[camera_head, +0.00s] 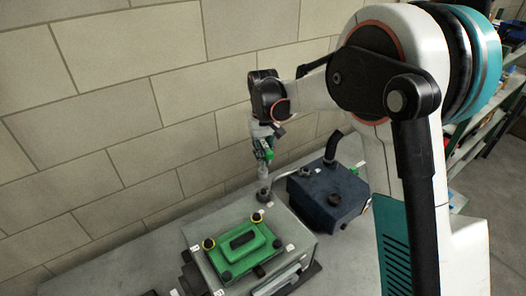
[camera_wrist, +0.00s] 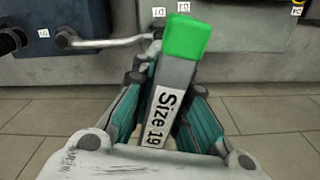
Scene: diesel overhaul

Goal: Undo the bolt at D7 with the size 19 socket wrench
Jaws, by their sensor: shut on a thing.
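My gripper (camera_wrist: 165,78) is shut on the size 19 socket wrench (camera_wrist: 168,105), a grey bar with a green end and a white label reading "Size 19". In the head view the wrench (camera_head: 267,151) hangs below my gripper (camera_head: 263,135), its lower part above the flange at the near end of a grey pipe. In the wrist view a small white tag (camera_wrist: 158,12) that seems to read D7 sits beside the pipe end. The D7 bolt itself cannot be made out; the wrench hides part of that spot. Contact between wrench and bolt cannot be told.
The grey engine block (camera_head: 208,262) bears a green cover (camera_head: 240,247) with yellow-ringed and black fittings. The bent pipe (camera_wrist: 105,43) runs to a dark blue unit (camera_head: 325,195) at the right. A block wall (camera_head: 120,110) stands close behind. Shelves (camera_head: 490,115) are at the far right.

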